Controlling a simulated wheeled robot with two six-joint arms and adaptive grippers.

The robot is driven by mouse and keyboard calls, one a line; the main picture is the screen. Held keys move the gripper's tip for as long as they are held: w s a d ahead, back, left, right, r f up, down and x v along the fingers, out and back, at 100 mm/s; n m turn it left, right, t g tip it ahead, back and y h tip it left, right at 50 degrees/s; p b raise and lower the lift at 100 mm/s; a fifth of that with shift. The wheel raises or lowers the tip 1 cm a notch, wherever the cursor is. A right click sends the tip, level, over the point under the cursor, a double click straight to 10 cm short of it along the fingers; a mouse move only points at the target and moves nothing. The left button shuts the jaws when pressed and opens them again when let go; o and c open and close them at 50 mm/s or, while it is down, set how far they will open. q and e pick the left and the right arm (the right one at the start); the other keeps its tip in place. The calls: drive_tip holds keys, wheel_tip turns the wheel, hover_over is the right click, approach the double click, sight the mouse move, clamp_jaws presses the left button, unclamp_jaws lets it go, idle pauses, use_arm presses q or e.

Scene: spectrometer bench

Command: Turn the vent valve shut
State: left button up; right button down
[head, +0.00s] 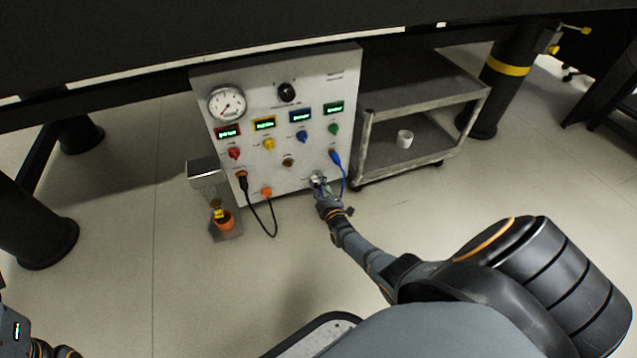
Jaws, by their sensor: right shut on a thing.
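The control panel (215,149) is a light grey upright box with a gauge, several small displays and coloured knobs. My right gripper (318,183) is at the panel's lower right corner, shut on a small grey fitting there, which seems to be the vent valve (316,176). The gripper covers most of this fitting, so its handle angle cannot be told. A part of my left arm shows at the bottom left corner; its gripper fingers are not in view.
A blue cable (343,176) hangs just right of my right gripper. A black cable (256,214) loops below the panel. A grey cart (420,166) with a white roll (404,139) stands to the right. A stand holding an orange cup (225,221) is at the left.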

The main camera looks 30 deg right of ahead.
drive_tip(key=shift+n, duration=0.5)
drive_tip(key=c, duration=1)
unclamp_jaws()
drive_tip(key=shift+o, duration=0.2)
drive_tip(key=shift+s, duration=0.1)
drive_tip(key=v, duration=1.2)
